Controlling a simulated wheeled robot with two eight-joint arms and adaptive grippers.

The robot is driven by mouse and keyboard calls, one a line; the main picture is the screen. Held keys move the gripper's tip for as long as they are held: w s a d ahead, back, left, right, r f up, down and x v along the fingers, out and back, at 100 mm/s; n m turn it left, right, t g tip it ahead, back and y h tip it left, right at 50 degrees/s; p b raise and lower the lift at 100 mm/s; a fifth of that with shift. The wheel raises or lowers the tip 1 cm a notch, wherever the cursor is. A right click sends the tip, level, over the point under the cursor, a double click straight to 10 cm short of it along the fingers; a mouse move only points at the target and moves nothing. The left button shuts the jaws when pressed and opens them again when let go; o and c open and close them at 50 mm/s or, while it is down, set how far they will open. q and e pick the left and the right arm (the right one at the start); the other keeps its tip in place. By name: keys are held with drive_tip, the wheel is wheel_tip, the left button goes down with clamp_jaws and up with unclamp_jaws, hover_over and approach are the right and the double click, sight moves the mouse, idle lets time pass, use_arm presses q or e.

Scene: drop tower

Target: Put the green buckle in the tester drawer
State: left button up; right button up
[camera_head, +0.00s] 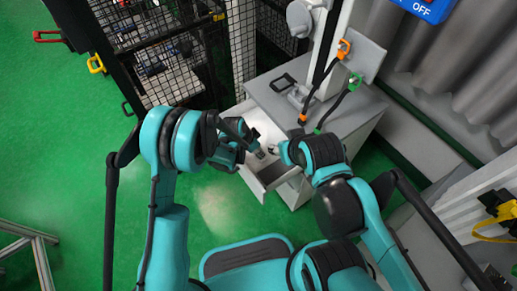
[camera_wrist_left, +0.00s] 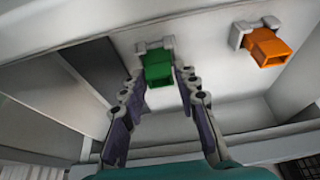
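The open white tester drawer (camera_head: 251,184) juts from the grey cabinet. My left gripper (camera_head: 257,152) is over the drawer area in the head view. In the left wrist view the green buckle (camera_wrist_left: 158,68) sits at a pale bracket between the fingertips of my left gripper (camera_wrist_left: 160,76). The tips lie close to both its sides; whether they press on it I cannot tell. My right gripper (camera_head: 272,150) is just to the right of the left one, small and partly hidden by its arm; its fingers cannot be made out.
An orange buckle (camera_wrist_left: 270,50) sits at a similar bracket right of the green one. Orange-ended (camera_head: 344,47) and green-ended (camera_head: 355,81) straps hang over the cabinet top (camera_head: 266,88). A black mesh fence (camera_head: 243,45) stands behind. Green floor (camera_head: 60,140) is clear at left.

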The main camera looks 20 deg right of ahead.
use_arm(q)
drive_tip(key=shift+o, duration=0.5)
drive_tip(key=shift+r, duration=0.3)
drive_tip(key=p+v, duration=0.4)
drive_tip(key=v, duration=0.8)
